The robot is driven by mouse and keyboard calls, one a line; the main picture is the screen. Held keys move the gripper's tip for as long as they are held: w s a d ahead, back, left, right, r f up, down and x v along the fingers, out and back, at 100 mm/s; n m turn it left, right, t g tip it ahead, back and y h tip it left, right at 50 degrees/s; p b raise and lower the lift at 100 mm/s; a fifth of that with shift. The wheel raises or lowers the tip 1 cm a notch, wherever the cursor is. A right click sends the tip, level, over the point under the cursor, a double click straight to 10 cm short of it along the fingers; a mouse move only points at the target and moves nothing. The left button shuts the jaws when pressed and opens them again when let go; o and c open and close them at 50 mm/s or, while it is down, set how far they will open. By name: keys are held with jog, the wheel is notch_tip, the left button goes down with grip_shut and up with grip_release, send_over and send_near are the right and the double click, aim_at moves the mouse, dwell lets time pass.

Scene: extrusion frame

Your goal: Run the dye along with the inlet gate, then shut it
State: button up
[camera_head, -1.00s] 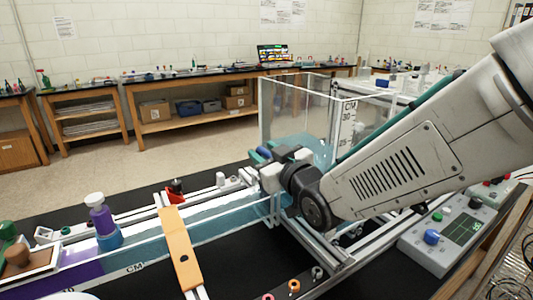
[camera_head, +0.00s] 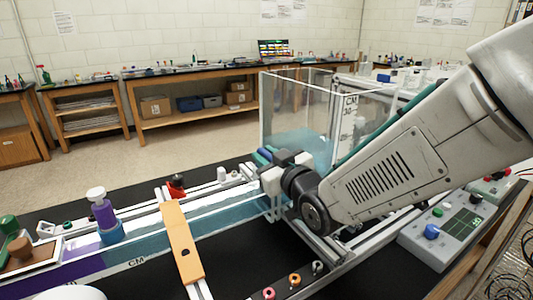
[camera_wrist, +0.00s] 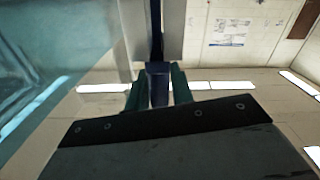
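The long clear channel (camera_head: 150,247) runs from the lower left to the clear tank (camera_head: 292,105). Teal water fills its right part, and purple dye (camera_head: 75,262) colours its left part. My gripper (camera_head: 262,155) is at the channel's tank end, where the inlet gate sits. In the wrist view, the green fingers of my gripper (camera_wrist: 158,88) close on both sides of a dark blue handle (camera_wrist: 158,82), seemingly the gate's. My arm and gripper hide most of the gate, so its opening cannot be told. Teal water (camera_head: 300,142) stands in the tank.
An orange bar (camera_head: 182,245) crosses the channel. A control box (camera_head: 445,232) with a green display is at the right. Small coloured rings (camera_head: 293,280) lie in front.

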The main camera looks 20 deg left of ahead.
jog(key=shift+o, duration=0.7)
jog(key=shift+s+d, duration=0.2)
jog(key=shift+d, duration=0.05)
jog(key=v, duration=0.7)
jog(key=shift+d, duration=0.15)
